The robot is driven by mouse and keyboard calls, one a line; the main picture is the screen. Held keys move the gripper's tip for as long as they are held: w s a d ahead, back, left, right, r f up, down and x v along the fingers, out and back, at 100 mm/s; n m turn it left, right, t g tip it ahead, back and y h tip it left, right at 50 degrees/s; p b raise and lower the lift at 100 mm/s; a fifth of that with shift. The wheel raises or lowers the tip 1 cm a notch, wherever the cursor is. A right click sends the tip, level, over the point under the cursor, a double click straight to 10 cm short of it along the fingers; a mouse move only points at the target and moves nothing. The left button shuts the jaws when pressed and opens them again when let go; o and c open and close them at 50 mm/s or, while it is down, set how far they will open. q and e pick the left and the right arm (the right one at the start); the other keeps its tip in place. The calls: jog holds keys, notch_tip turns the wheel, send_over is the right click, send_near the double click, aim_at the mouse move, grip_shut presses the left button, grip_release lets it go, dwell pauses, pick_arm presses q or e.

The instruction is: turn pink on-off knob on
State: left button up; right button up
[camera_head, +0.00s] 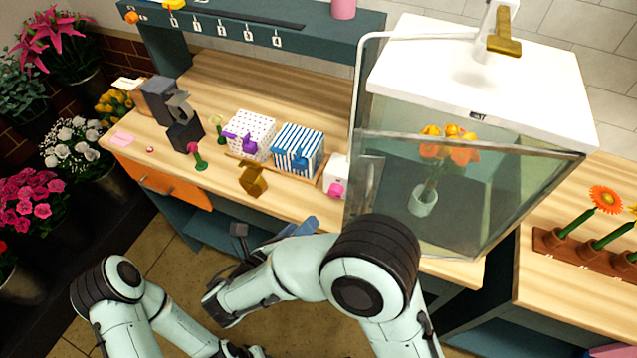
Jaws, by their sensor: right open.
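The pink knob (336,190) sits on the front of a small white box (337,170) on the wooden counter, just left of the glass cabinet. My right gripper (268,238) is open, low in front of the counter's front edge. It is partly hidden behind my own right forearm. It is apart from the knob, below and to its left, and nothing shows between its fingers.
The glass cabinet (460,205), with an orange bouquet (450,145) inside, stands right of the knob. A blue-striped box (298,150), a dotted box (250,133) and a brass-coloured block (252,179) are to the left. An orange drawer (165,185) is under the counter.

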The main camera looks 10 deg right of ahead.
aim_at(333, 194)
jog(key=x, duration=1.3)
jog(key=shift+r+p, duration=0.15)
jog(key=shift+p, duration=0.2)
jog(key=c, duration=1)
jog(key=shift+c, duration=0.2)
jog(key=shift+m, duration=0.4)
